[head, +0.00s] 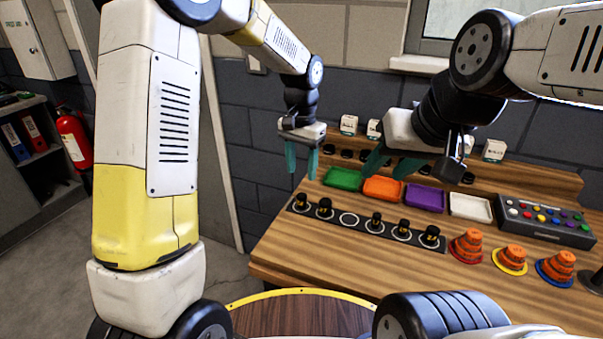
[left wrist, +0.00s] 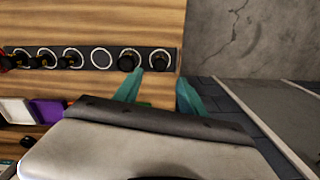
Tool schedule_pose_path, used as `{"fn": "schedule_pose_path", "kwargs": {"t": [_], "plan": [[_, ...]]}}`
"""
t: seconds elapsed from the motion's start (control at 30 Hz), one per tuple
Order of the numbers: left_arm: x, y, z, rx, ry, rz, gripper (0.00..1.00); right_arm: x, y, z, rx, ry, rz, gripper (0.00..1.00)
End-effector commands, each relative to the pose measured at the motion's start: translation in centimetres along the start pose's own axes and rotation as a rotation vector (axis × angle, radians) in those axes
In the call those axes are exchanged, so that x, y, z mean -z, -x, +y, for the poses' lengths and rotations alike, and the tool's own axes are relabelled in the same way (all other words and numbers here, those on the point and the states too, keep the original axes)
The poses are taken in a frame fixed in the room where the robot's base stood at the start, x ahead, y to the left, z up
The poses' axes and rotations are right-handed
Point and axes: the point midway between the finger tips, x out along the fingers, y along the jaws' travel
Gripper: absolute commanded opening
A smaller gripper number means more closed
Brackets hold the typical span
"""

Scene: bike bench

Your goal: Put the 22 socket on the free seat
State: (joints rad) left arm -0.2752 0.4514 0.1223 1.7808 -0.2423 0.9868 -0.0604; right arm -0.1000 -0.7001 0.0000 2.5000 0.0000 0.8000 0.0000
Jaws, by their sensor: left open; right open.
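A dark strip (head: 337,222) on the bench holds a row of white-ringed seats with black and yellow sockets (head: 375,221) upright on most. The free seat (head: 349,218) is an empty ring, third from the left; it also shows in the left wrist view (left wrist: 101,58). No size marks are readable, so I cannot tell which socket is the 22. My left gripper (head: 301,160) is open and empty, above the bench's left end; in the left wrist view its fingers (left wrist: 160,90) point towards the two end sockets (left wrist: 128,60). My right gripper (head: 410,166) is open above the trays.
Green (head: 343,178), orange (head: 383,188), purple (head: 424,198) and white (head: 470,206) trays lie behind the strip. A button box (head: 545,220) stands at the right, with orange cone stacks (head: 467,246) in front. White boxes (head: 348,124) stand on the back ledge. The front left bench top is clear.

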Motion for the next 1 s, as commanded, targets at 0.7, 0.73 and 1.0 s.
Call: {"fn": "schedule_pose_path", "kwargs": {"t": [0.7, 0.73, 1.0], "plan": [[-12.6, 12.3, -2.1, 0.010, 0.241, 0.260, 0.48, 0.0, 0.0, 0.0, 0.000, 0.000, 0.000, 0.43], [-13.7, 12.8, -2.0, 0.010, 0.259, 0.280, 0.48, 0.0, 0.0, 0.0, 0.000, 0.000, 0.000, 0.43], [-22.0, 14.5, -0.9, -0.002, 0.422, 0.465, 0.48, 0.0, 0.0, 0.0, 0.000, 0.000, 0.000, 0.43]]}}
